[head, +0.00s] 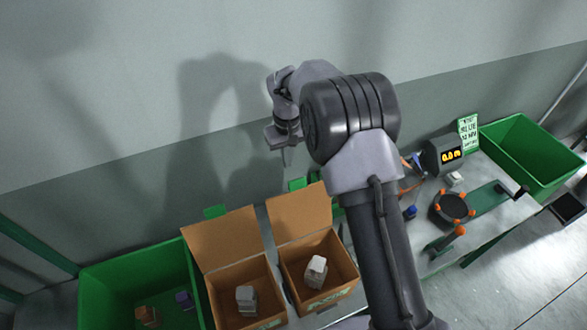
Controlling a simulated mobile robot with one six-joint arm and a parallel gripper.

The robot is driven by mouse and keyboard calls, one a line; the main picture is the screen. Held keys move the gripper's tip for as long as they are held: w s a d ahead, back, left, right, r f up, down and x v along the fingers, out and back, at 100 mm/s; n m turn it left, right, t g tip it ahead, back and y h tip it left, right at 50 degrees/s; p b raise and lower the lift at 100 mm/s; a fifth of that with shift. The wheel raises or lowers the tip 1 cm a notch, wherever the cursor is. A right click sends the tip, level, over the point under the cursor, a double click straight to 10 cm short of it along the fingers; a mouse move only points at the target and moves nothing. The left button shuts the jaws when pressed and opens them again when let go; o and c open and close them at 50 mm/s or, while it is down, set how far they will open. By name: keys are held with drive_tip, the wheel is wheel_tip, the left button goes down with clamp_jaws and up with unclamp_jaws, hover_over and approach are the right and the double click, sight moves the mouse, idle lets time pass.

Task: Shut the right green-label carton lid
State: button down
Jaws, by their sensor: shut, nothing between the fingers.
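Two open brown cartons stand side by side at the lower middle of the head view. The right carton (347,279) holds a white block (316,271), and a green-and-white label (326,303) shows on its front. Its lid (299,213) stands raised at the back, leaning toward the wall. The left carton (216,290) holds a similar pale block (246,298), and its lid (222,238) is also up. My gripper (288,161) is shut and empty, pointing down above and behind the right carton's lid, apart from it.
A green bin (98,276) stands left of the cartons. To the right, a bench holds a device with an orange display (451,156) and a round orange-knobbed fixture (453,207). Another green bin (528,150) stands beyond. My arm hides the area right of the right carton.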

drive_tip(key=s, duration=0.1)
drive_tip(key=s+d+f, duration=0.1)
drive_tip(key=s+p, duration=0.1)
drive_tip(key=shift+s+d+f, duration=0.15)
drive_tip(key=shift+d+f, duration=0.15)
drive_tip(key=shift+f, duration=0.05)
drive_tip(key=shift+s, duration=0.1)
